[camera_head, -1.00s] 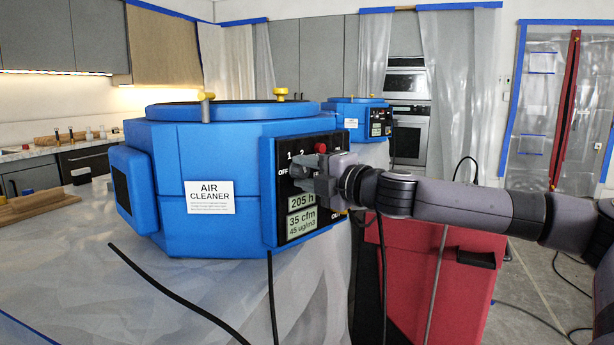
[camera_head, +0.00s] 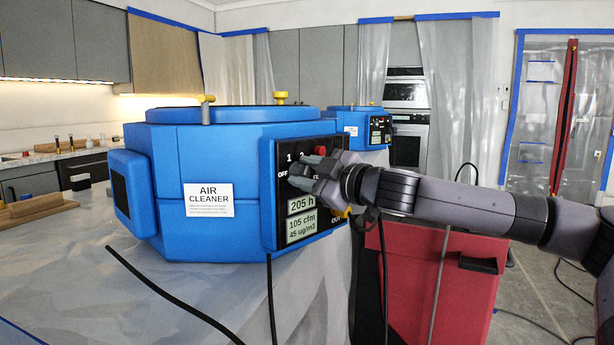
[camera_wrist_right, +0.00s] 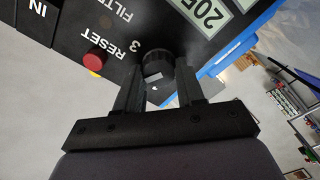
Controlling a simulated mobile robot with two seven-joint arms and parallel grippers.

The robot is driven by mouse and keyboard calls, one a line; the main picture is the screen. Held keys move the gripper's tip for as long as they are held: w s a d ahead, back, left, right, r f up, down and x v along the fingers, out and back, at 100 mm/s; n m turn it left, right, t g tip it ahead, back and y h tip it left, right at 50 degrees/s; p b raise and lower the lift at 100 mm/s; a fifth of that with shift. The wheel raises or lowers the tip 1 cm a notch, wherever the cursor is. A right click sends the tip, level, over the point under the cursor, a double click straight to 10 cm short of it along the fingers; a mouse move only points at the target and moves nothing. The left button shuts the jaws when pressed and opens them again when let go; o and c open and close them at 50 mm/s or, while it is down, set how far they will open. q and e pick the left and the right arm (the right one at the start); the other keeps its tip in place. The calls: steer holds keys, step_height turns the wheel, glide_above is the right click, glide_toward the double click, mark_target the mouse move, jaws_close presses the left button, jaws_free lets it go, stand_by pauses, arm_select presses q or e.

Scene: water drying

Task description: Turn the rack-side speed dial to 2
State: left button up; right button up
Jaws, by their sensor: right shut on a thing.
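The near blue air cleaner (camera_head: 235,170) stands on the covered counter, its black control panel (camera_head: 270,232) facing right. The panel has the labels OFF, 1 and 2, and a display (camera_head: 301,229) reading 105 cfm and 45 ug/m3. My right gripper (camera_head: 300,177) reaches in from the right and covers the dial in the head view. In the right wrist view, the black round dial (camera_wrist_right: 158,64) sits between the fingers of my right gripper (camera_wrist_right: 158,88), which is shut on it. A label 3 shows beside the dial. Its pointer position is unclear. My left gripper is out of view.
A red RESET button (camera_wrist_right: 94,60) is close to the dial. A second blue air cleaner (camera_head: 352,125) stands behind. A red case (camera_head: 430,285) stands below my right arm.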

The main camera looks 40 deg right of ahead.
steer(key=shift+m, duration=0.3)
stand_by(0.4)
steer(key=o, duration=1)
steer(key=shift+o, duration=0.2)
